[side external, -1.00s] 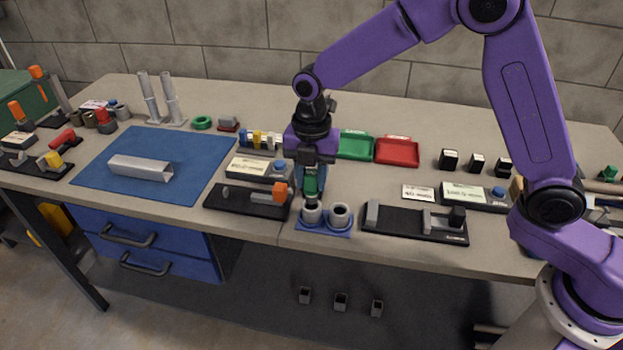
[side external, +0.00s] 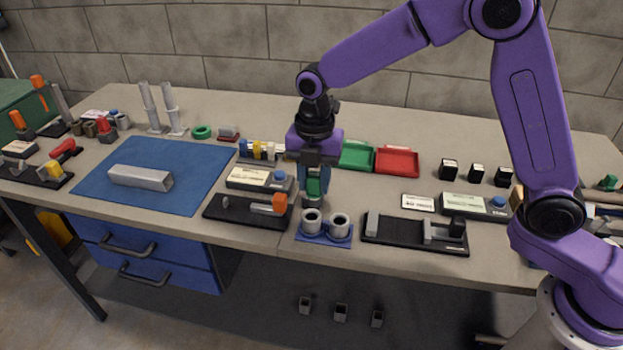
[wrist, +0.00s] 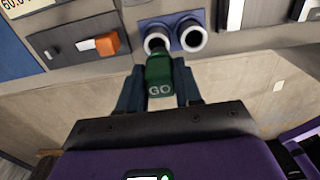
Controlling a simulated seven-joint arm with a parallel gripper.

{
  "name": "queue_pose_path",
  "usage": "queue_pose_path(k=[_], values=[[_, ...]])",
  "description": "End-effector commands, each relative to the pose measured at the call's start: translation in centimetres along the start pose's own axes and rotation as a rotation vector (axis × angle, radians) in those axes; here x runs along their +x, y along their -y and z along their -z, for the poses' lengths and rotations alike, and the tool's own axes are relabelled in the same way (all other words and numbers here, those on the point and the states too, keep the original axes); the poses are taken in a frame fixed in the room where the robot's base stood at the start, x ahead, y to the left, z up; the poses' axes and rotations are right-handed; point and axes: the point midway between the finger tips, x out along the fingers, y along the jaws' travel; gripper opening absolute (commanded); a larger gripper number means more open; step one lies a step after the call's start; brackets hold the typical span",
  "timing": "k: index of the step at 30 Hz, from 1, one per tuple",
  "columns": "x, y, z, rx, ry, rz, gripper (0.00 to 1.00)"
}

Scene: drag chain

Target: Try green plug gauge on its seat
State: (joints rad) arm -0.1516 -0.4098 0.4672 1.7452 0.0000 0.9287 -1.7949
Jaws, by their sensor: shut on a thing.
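My gripper (side external: 317,182) is shut on the green plug gauge (side external: 314,188), which hangs roughly upright. In the wrist view the gauge (wrist: 159,78) reads "GO" and sits between the two fingers. The seat is a blue base (side external: 325,239) with two grey rings, a left ring (side external: 312,224) and a right ring (side external: 340,228). The gauge's lower end appears just above or behind the left ring in the side view. In the wrist view its dark tip overlaps the left ring (wrist: 150,27), so I cannot tell the exact gap.
A black fixture with an orange clamp (side external: 270,207) lies left of the seat. Another black fixture with grey blocks (side external: 400,236) lies close on the right. Green tray (side external: 356,157) and red tray (side external: 397,160) are behind. The table's front edge is close to the seat.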

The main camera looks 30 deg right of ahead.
Motion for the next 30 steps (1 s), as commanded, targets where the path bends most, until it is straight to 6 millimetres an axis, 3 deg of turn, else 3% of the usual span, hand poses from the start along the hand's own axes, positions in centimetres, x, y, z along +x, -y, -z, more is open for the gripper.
queue_pose_path(k=[6, 12, 24, 30], values=[[-2.0, 3.3, 0.0, 0.001, 0.001, -0.003, 0.0], [-2.8, 5.2, 0.0, 0.001, 0.0, -0.001, 0.0], [-2.8, 5.5, 0.0, 0.0, 0.0, 0.0, 0.0], [-1.8, 5.4, 0.0, 0.0, 0.0, 0.002, 0.0]])
